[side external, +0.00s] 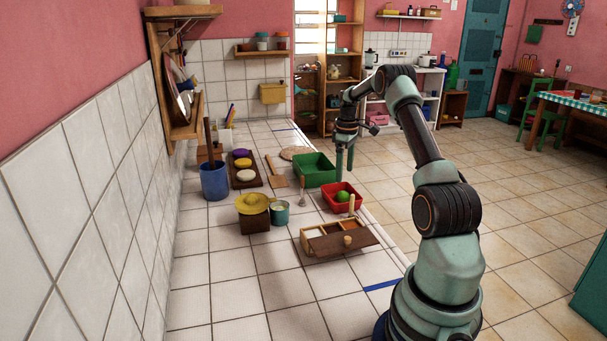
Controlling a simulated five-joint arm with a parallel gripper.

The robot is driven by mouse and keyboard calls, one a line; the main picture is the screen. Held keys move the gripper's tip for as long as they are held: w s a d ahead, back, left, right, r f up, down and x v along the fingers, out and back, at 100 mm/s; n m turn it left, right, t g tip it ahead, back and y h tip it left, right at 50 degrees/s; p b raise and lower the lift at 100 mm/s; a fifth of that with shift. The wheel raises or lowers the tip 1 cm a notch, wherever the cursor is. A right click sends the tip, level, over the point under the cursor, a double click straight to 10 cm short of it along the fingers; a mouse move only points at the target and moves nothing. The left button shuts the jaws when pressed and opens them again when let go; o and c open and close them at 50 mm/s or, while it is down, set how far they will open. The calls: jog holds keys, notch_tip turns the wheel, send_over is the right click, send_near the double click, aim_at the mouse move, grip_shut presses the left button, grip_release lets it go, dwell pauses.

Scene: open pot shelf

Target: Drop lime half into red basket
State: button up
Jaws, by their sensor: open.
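A round green piece, which looks like the lime half (343,196), lies inside the red basket (330,203) near the right edge of the tiled counter. Its cut face cannot be made out. My gripper (344,174) hangs fingers down, above and behind the basket, beside the right end of a green tray. The fingers are open with nothing seen between them, and they are apart from the green piece.
The green tray (309,180) stands just behind the red basket. A wooden box (340,240) with a lid sits in front of it. A teal cup (280,219), a yellow-topped block (253,217) and a blue pot (214,184) stand left. The front counter is clear.

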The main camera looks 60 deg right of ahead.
notch_tip(320, 180, up, 8)
jog(key=shift+r, duration=0.1)
jog(key=w+a+r+t, duration=0.15)
jog(key=a+r, duration=0.25)
jog(key=a, duration=0.4)
jog(key=w+a+r+h, duration=0.1)
jog(key=w+a+r, duration=0.15)
jog(key=a, duration=0.55)
jog(key=w+a+r+t, duration=0.1)
jog(key=a+r, duration=0.3)
jog(key=a, duration=0.4)
jog(key=s+a+f+t, duration=0.1)
jog(key=s+a, duration=0.2)
jog(key=a, duration=0.3)
jog(key=s+a+t, duration=0.1)
jog(key=s+a, duration=0.2)
jog(key=a, duration=0.3)
jog(key=s+a+f+t+y, duration=0.1)
jog(key=s+a, duration=0.2)
jog(key=a, duration=0.4)
jog(key=shift+s+f, duration=0.35)
jog(key=shift+s, duration=0.05)
jog(key=shift+a, duration=0.1)
